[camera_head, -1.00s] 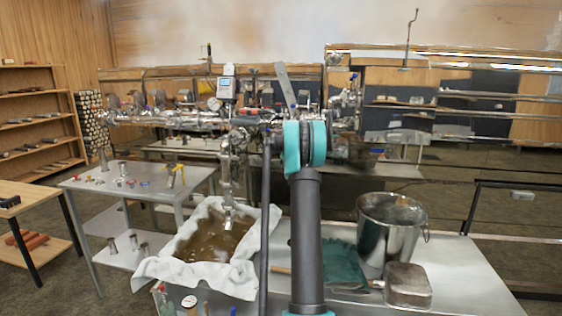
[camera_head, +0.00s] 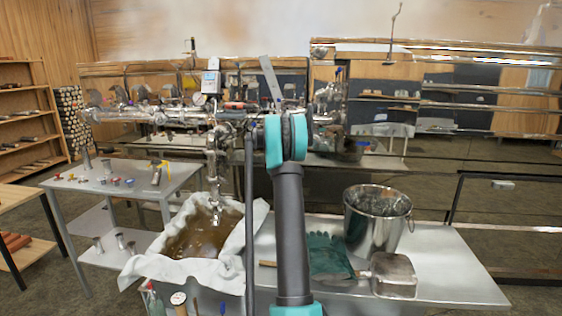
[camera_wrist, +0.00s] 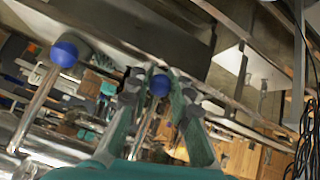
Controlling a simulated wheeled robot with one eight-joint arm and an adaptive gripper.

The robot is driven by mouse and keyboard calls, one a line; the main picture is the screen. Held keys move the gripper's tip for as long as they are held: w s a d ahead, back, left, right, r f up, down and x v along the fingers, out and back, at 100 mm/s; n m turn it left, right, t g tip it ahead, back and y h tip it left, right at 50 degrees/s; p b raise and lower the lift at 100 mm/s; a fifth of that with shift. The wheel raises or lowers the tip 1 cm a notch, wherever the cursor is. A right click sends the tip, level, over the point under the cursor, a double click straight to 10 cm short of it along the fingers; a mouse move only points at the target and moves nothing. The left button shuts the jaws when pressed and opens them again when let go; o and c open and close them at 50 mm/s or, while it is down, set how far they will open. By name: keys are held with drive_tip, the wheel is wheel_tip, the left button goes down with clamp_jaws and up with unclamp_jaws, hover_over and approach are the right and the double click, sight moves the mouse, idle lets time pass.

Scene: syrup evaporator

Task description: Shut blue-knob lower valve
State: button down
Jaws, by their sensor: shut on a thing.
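In the wrist view my gripper (camera_wrist: 157,90) has its two green fingers closed around a blue ball knob (camera_wrist: 159,84) on a metal lever. A second blue ball knob (camera_wrist: 64,54) on a metal lever stands apart to the left, clear of the fingers. In the head view my arm covers the gripper and the held knob. The metal pipe assembly (camera_head: 212,150) runs across behind my arm, with a spout pointing down. I cannot tell from the head view which valve the gripper holds.
A cloth-lined tub (camera_head: 160,262) of brown liquid stands below the spout. A steel bucket (camera_head: 372,222), a green glove (camera_head: 328,256) and a metal scoop (camera_head: 394,272) rest on the metal table (camera_head: 450,270) at right. A side table (camera_head: 115,190) with small parts stands at left.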

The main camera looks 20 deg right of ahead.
drive_tip(key=shift+s, duration=0.1)
drive_tip(key=c, duration=1.3)
unclamp_jaws()
drive_tip(key=shift+d, duration=0.1)
drive_tip(key=shift+c, duration=0.2)
drive_tip(key=shift+r, duration=0.1)
drive_tip(key=v, duration=1.2)
drive_tip(key=s+a+f+n+g+y, duration=0.15)
drive_tip(key=s+a+f, duration=0.35)
drive_tip(key=s+a, duration=0.65)
drive_tip(key=s+a+f+y, duration=0.2)
drive_tip(key=s+a+f, duration=0.2)
drive_tip(key=s+a, duration=0.7)
drive_tip(key=s+a+f, duration=0.3)
drive_tip(key=s+f, duration=0.1)
drive_tip(key=s, duration=0.5)
drive_tip(key=s+a+f+n+g+y, duration=0.1)
drive_tip(key=s+a+f, duration=0.3)
drive_tip(key=s, duration=0.6)
drive_tip(key=s+a+f+n+g, duration=0.1)
drive_tip(key=s+a+f, duration=0.3)
drive_tip(key=s, duration=0.6)
wheel_tip(320, 180, down, 2)
drive_tip(key=shift+y, duration=0.35)
